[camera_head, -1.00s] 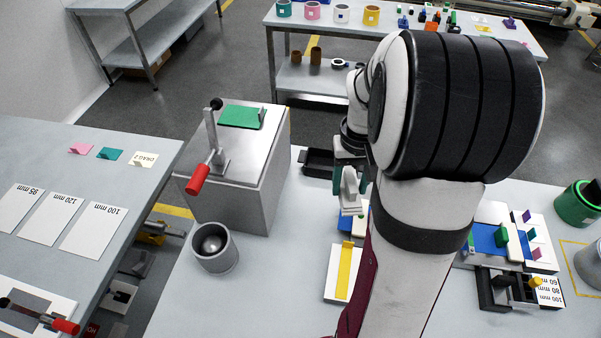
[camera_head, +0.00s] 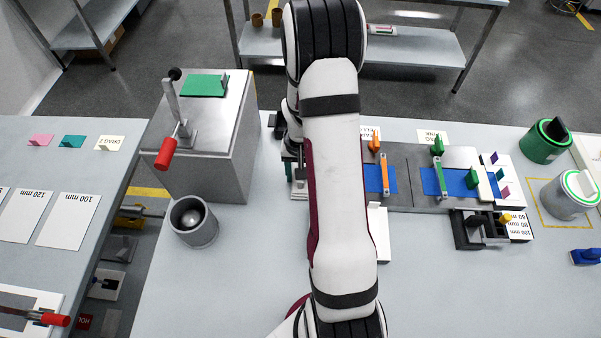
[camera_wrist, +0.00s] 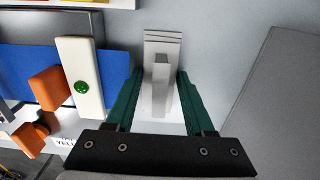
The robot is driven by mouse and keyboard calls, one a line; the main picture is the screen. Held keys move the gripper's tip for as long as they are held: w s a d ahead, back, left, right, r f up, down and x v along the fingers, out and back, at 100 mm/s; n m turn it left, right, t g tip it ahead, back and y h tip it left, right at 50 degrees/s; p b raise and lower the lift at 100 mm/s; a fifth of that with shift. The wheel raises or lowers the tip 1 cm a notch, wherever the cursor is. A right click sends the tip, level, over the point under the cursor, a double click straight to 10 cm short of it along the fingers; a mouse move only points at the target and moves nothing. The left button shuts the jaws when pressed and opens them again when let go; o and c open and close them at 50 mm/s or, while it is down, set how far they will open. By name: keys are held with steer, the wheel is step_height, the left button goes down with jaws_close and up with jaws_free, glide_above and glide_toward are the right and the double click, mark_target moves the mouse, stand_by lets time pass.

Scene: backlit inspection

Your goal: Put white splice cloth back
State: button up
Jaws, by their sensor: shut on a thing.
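In the wrist view, my gripper (camera_wrist: 158,92) has its two green fingers shut on the upright tab of a white, layered, folded piece (camera_wrist: 162,39), which looks like the white splice cloth. The cloth lies between and beyond the fingertips, over or on the pale table; I cannot tell whether it touches. In the head view, my gripper (camera_head: 291,168) is mostly hidden behind my arm, just right of the grey metal box. A small pale edge of the cloth shows below it.
The grey box (camera_head: 225,150) with a red-handled lever (camera_head: 165,153) stands close left of my gripper. To the right is a fixture with blue strips (camera_head: 448,182), an orange clamp (camera_head: 374,143) and a green clamp (camera_head: 437,146). A grey cup (camera_head: 194,222) holds a ball.

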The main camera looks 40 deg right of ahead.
steer(key=shift+f, duration=0.2)
steer(key=o, duration=1.3)
step_height(320, 180, up, 12)
steer(key=r, duration=0.1)
steer(key=s+a+r+n, duration=0.1)
steer(key=s+a+r, duration=0.15)
steer(key=a, duration=0.35)
steer(key=s+a+r, duration=0.2)
steer(key=a+r, duration=0.2)
steer(key=a, duration=0.2)
steer(key=s+a+r+n+y, duration=0.1)
steer(key=s+a+r+n, duration=0.1)
steer(key=s+a, duration=0.9)
steer(key=shift+s+a+y, duration=0.15)
steer(key=shift+s+y, duration=0.25)
steer(key=shift+s, duration=0.55)
